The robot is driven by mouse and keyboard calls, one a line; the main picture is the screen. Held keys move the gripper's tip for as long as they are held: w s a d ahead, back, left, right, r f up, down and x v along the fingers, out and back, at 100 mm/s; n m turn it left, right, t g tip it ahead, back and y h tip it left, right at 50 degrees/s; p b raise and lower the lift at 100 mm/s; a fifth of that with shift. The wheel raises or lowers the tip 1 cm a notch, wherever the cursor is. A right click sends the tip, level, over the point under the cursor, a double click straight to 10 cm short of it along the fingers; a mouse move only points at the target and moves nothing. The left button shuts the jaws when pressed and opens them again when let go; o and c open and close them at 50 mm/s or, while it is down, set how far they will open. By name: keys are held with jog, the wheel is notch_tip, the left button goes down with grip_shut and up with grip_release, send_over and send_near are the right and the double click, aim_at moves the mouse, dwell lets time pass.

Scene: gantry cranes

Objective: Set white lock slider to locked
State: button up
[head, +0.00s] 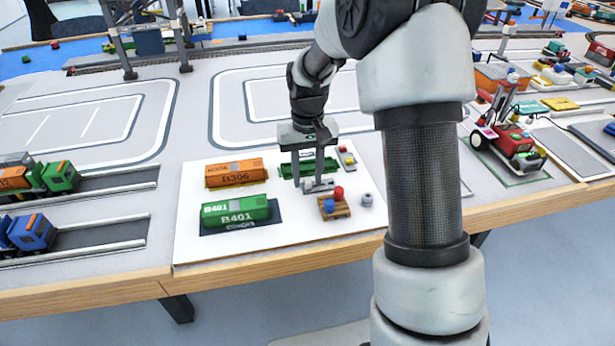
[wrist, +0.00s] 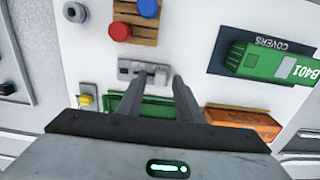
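The lock slider (wrist: 145,71) is a small light-grey and white plate with a raised pale part, on the white board. In the wrist view it lies just beyond my gripper (wrist: 159,76), whose fingers are apart with nothing clearly held between them. The left fingertip overlaps the plate; the right one is just past its right end. In the head view my gripper (head: 311,184) points down at the lock slider (head: 318,185) and partly hides it. I cannot tell whether the fingers touch it or which end is locked.
A wooden pallet (head: 340,211) with red and blue knobs and a grey knob (head: 367,200) are close by. A green tray (head: 290,169) lies behind the slider. Orange block B306 (head: 236,173) and green block B401 (head: 236,210) are at left. The board's front edge is clear.

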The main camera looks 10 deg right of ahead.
jog(key=shift+f, duration=0.1)
grip_shut()
jog(key=shift+d+p, duration=0.55)
jog(key=shift+d, duration=1.7)
grip_release()
jog(key=shift+d, duration=0.1)
notch_tip(320, 180, up, 18)
jog(key=p, duration=0.4)
jog(key=shift+f, duration=0.25)
